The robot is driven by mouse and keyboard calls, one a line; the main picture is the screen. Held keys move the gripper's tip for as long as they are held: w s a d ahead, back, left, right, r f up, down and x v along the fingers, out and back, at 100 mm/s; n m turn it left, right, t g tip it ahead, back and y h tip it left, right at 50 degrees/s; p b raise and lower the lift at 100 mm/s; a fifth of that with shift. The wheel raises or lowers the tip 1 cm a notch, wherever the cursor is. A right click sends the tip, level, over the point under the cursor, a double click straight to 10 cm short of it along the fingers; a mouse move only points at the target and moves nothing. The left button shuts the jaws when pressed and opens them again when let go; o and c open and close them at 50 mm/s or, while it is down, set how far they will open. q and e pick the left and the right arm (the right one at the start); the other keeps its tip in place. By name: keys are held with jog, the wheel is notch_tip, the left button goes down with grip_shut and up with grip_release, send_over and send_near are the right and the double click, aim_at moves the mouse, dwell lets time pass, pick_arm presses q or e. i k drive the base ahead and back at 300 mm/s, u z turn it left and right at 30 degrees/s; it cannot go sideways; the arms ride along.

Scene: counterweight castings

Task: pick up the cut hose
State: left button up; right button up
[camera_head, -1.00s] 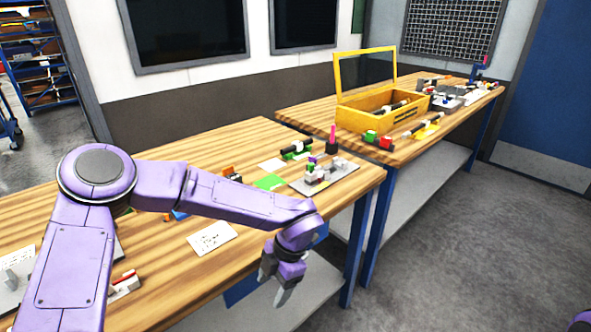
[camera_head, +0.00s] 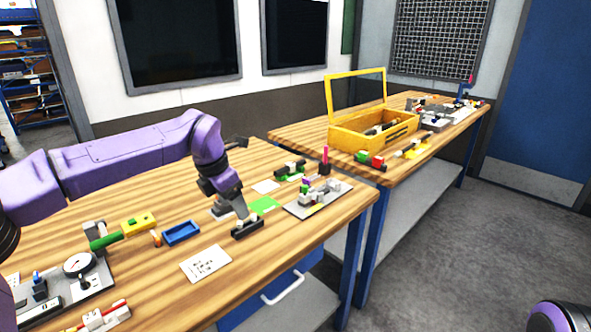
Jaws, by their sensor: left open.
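A short dark piece (camera_head: 247,229) lies on the near wooden table, beside a green patch; it may be the cut hose, but I cannot be sure. My left gripper (camera_head: 236,212) points down at it with open jaws. Its fingertips are at or just above the piece, and I cannot tell whether they touch it. The gripper partly hides the piece's far side. Another dark rod (camera_head: 291,168) rests on a small green and white holder farther back. My right gripper is out of view.
A white printed card (camera_head: 206,263), blue tray (camera_head: 181,233), yellow block (camera_head: 138,223) and gauge fixture (camera_head: 78,265) lie to the left. A grey fixture plate (camera_head: 332,192) stands to the right. The open yellow box (camera_head: 375,131) is on the far table.

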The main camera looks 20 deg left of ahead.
aim_at(289, 167)
jog(key=i, duration=1.45)
jog(key=u, duration=0.05)
